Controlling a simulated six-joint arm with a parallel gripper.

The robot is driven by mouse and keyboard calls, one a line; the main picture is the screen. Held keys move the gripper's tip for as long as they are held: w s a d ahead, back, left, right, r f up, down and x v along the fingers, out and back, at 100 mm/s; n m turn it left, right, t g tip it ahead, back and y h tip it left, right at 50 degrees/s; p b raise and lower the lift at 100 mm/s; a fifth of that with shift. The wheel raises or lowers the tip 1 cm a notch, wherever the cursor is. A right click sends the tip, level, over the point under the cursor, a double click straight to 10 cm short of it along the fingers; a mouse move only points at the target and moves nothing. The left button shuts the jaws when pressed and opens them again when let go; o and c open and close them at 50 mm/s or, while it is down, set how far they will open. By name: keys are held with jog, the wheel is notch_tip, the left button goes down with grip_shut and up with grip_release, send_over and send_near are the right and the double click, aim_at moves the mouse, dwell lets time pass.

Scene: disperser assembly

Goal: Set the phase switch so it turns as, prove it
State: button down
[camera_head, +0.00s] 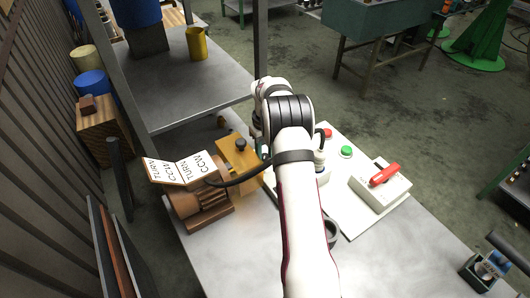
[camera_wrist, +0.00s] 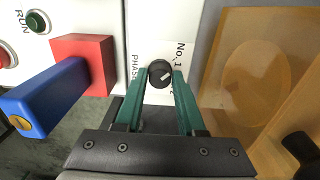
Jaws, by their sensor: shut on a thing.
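The phase switch (camera_wrist: 160,73) is a round black knob with a white pointer mark, on a white plate printed "No.1" and "PHASE"; another marking is partly hidden. In the wrist view, my gripper (camera_wrist: 161,78) has its two green fingers closed on either side of the knob. In the head view my arm hides the knob and the fingertips. A white card (camera_head: 182,171) reading "TURN CCW" and "TURN CW" stands over a copper-coloured motor (camera_head: 203,203) left of my arm. A green button (camera_wrist: 38,22) marked "RUN" is at the wrist view's upper left.
A red block (camera_wrist: 88,62) with a blue handle is left of my fingers in the wrist view. An amber translucent panel (camera_wrist: 225,75) is to their right. A white box with a red lever (camera_head: 384,174) stands right of my arm. The table's front right is mostly clear.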

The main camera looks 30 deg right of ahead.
jog(key=shift+m, duration=0.3)
jog(key=m, duration=0.3)
jog(key=shift+w+m, duration=0.1)
jog(key=shift+m, duration=0.2)
jog(key=m, duration=0.4)
jog(key=shift+m, duration=0.3)
jog(key=m, duration=0.4)
jog(key=shift+r, duration=0.1)
jog(key=shift+d+m, duration=0.1)
jog(key=shift+m, duration=2.4)
jog(key=c, duration=0.5)
grip_release()
